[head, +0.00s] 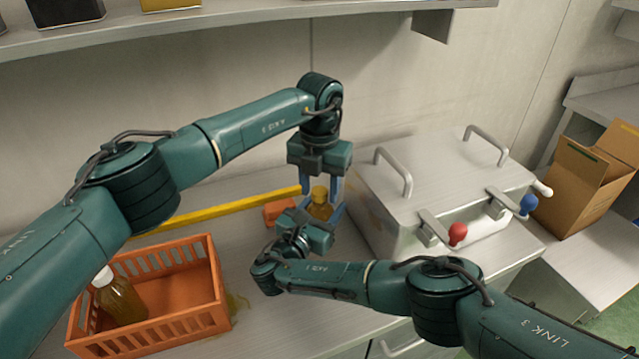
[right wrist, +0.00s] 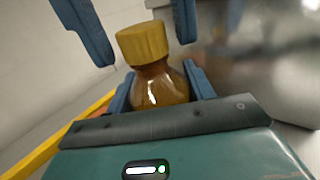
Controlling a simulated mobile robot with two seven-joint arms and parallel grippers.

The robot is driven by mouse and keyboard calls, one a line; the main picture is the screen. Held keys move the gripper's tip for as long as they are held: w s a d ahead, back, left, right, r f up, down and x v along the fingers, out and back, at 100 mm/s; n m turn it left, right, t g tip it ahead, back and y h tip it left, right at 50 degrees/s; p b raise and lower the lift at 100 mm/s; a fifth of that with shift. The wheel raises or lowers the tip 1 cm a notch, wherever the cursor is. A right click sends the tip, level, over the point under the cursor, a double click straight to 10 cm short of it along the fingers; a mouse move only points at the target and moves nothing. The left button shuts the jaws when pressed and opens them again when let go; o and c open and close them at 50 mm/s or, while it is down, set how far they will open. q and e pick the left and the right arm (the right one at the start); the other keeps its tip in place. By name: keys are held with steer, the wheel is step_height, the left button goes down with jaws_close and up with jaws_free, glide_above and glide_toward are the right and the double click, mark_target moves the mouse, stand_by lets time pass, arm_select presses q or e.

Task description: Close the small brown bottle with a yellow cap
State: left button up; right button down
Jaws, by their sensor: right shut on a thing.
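The small brown bottle (right wrist: 160,88) stands roughly upright in my right gripper (right wrist: 163,92), which is shut on its body; the bottle also shows in the head view (head: 320,211). The yellow cap (right wrist: 143,42) sits on top of the bottle's neck; I cannot tell how tightly it is on. In the head view the cap (head: 319,193) is between the fingers of my left gripper (head: 321,187). That gripper points down from above and is open, with a gap beside the cap in the right wrist view.
An orange crate (head: 222,285) holding a white-capped bottle (head: 121,300) stands at the front left of the bench. A steel box with handles (head: 400,195) stands close on the right. A yellow strip (head: 220,214) and an orange block (head: 281,205) lie behind. A shelf (head: 230,20) hangs above.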

arm_select(q)
steer(key=c, duration=0.9)
steer(key=o, duration=1.1)
steer(key=shift+o, duration=0.2)
step_height(320, 180, up, 12)
arm_select(e)
steer(key=shift+c, duration=2.4)
jaws_free()
steer(key=v, duration=0.7)
steer(key=shift+s+a, duration=0.1)
steer(key=shift+s, duration=0.15)
